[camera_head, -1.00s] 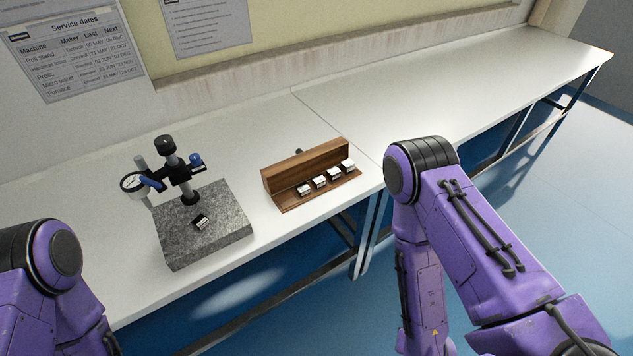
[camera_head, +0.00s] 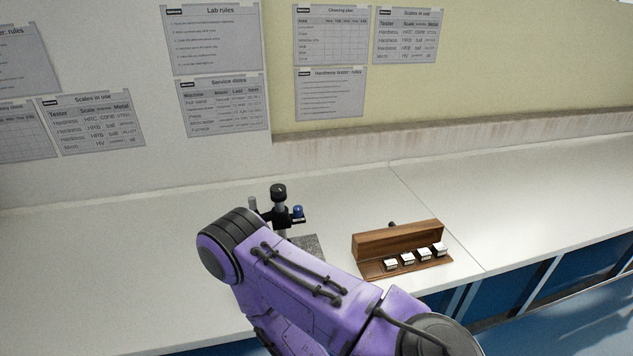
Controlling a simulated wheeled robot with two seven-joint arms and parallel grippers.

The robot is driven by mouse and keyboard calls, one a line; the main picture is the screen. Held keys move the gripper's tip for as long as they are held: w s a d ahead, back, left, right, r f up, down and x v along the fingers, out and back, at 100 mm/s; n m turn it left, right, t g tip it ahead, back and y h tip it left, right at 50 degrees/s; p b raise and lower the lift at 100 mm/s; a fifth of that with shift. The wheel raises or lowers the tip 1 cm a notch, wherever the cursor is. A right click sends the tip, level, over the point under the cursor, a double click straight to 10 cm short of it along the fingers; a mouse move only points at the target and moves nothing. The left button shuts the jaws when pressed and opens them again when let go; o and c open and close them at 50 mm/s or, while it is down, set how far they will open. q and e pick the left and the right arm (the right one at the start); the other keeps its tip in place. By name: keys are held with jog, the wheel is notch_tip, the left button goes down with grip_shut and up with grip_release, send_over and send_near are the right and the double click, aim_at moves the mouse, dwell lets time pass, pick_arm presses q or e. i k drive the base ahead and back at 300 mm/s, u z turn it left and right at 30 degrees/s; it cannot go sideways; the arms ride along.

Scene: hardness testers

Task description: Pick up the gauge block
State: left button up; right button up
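Several small metal gauge blocks (camera_head: 408,258) sit in a row on the front ledge of a wooden rack (camera_head: 398,241) on the white bench. One purple arm of mine crosses in front and hides most of the base. The single block seen on the base earlier is hidden now. Neither of my grippers shows in this view.
The white bench top (camera_head: 110,255) is clear at the left, and it is also clear right of the rack. A wall with posted sheets (camera_head: 213,38) rises behind the bench. Blue floor shows at the lower right.

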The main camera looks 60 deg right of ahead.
aim_at(406, 258)
jog(key=u, duration=0.7)
jog(key=k, duration=0.9)
jog(key=z, duration=1)
